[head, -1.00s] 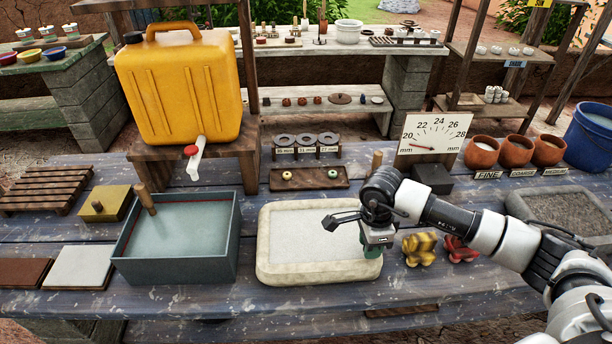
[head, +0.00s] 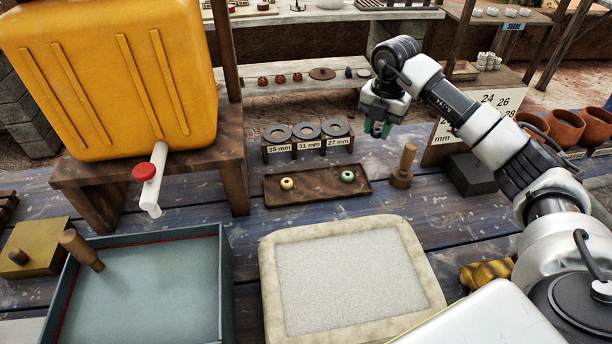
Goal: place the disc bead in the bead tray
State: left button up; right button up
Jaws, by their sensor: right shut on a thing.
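The bead tray (head: 318,196) is a shallow dark wooden tray in the middle of the head view. A cream ring-shaped bead (head: 287,183) lies in its left part and a pale green one (head: 347,176) in its right part. My right gripper (head: 378,128) is up in the air, behind and to the right of the tray, pointing down. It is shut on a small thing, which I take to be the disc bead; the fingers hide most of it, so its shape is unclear. My left gripper is not in view.
A ring gauge stand (head: 308,147) stands behind the tray. A wooden peg (head: 403,168) and dark block (head: 472,174) are to its right. A pale slab (head: 350,285) lies in front, a water-filled basin (head: 145,290) front left, and a yellow jerrycan (head: 110,80) on a stand left.

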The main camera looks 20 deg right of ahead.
aim_at(329, 183)
jog(key=shift+w+m, duration=0.3)
jog(key=shift+m, duration=0.1)
jog(key=a+f, duration=0.2)
jog(key=a, duration=0.1)
jog(key=a+f+p, duration=0.1)
jog(key=a+f, duration=0.1)
jog(key=a, duration=0.2)
jog(key=a+f, duration=0.2)
jog(key=a, duration=0.1)
jog(key=shift+s+a, duration=0.25)
jog(key=shift+a, duration=0.05)
jog(key=shift+a+f, duration=0.2)
jog(key=shift+a, duration=0.1)
jog(key=shift+a+f, duration=0.1)
jog(key=shift+f, duration=0.45)
notch_tip(329, 183, down, 3)
jog(key=shift+f+p, duration=0.1)
jog(key=shift+p, duration=0.3)
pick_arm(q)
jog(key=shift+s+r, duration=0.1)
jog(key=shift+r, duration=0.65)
